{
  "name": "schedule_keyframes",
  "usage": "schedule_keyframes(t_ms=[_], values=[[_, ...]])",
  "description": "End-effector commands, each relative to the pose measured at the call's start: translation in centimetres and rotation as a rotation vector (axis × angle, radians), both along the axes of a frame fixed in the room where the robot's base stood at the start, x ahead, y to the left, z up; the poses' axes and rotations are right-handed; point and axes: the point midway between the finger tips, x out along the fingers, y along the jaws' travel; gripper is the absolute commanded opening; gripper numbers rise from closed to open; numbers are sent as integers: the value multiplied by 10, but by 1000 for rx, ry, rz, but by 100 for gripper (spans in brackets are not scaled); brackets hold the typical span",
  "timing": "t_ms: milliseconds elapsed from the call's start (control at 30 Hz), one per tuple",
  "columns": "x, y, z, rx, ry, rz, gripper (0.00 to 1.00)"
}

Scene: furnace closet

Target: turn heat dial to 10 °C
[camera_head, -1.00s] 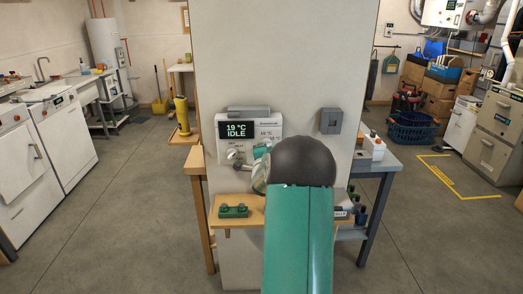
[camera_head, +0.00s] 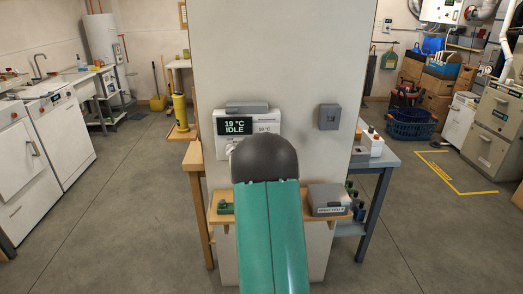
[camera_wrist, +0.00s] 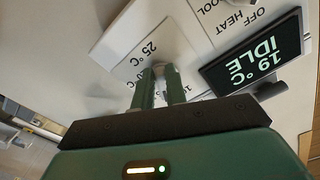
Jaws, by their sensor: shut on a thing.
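The white thermostat panel (camera_head: 267,117) is on the pale wall in the head view, its lower part hidden behind my arm. Its dark display (camera_head: 236,126) reads 19 °C IDLE. The wrist view shows the panel upside down, with the display (camera_wrist: 255,62) at right, a 25 °C label (camera_wrist: 148,51) above my fingers and OFF, HEAT and COOL lettering at the top. My gripper (camera_wrist: 160,78) is at the panel face, its two fingers close together and shut on the heat dial, which they mostly hide. Which mark the dial points at cannot be seen. The head view hides my fingers.
A wooden shelf (camera_head: 221,219) below the panel holds a green item (camera_head: 226,208) and a grey box (camera_head: 327,199). A grey switch box (camera_head: 330,117) is on the wall at right. Side tables stand left and right of the wall; floor is open beyond them.

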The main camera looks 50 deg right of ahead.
Motion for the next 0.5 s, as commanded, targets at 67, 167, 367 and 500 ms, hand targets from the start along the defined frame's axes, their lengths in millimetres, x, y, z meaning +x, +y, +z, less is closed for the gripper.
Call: schedule_keyframes(t_ms=[67, 167, 367, 500], values=[[-1, 0, -1, -48, 54, 1, 0], [-2, -1, -1, -107, 121, 1, 0], [-4, -4, -2, -208, 236, 1, 0], [-6, -5, -2, -260, 296, 0, 0]])
